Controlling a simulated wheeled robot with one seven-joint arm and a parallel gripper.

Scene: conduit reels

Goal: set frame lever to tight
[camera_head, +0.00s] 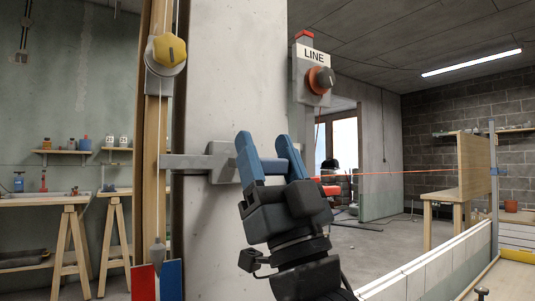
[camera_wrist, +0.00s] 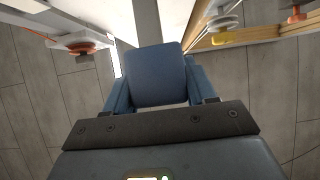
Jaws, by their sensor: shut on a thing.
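A grey lever arm with a square block (camera_head: 222,162) sits against the concrete column and reaches left across the wooden post. I take it to be the frame lever; no tight mark is readable. Its right end has a blue grip (camera_head: 269,167). My gripper (camera_head: 265,160) has its two blue fingers on either side of this grip and is shut on it. In the wrist view the blue grip (camera_wrist: 157,75) fills the space between the fingers, with a grey bar (camera_wrist: 147,20) beyond it.
A yellow knob (camera_head: 166,52) is on the post above, and a LINE box (camera_head: 315,73) with an orange-rimmed dial hangs right. A plumb bob (camera_head: 157,253) hangs above red (camera_head: 143,282) and blue (camera_head: 171,280) plates. A red line runs right. A low white wall (camera_head: 430,270) stands at lower right.

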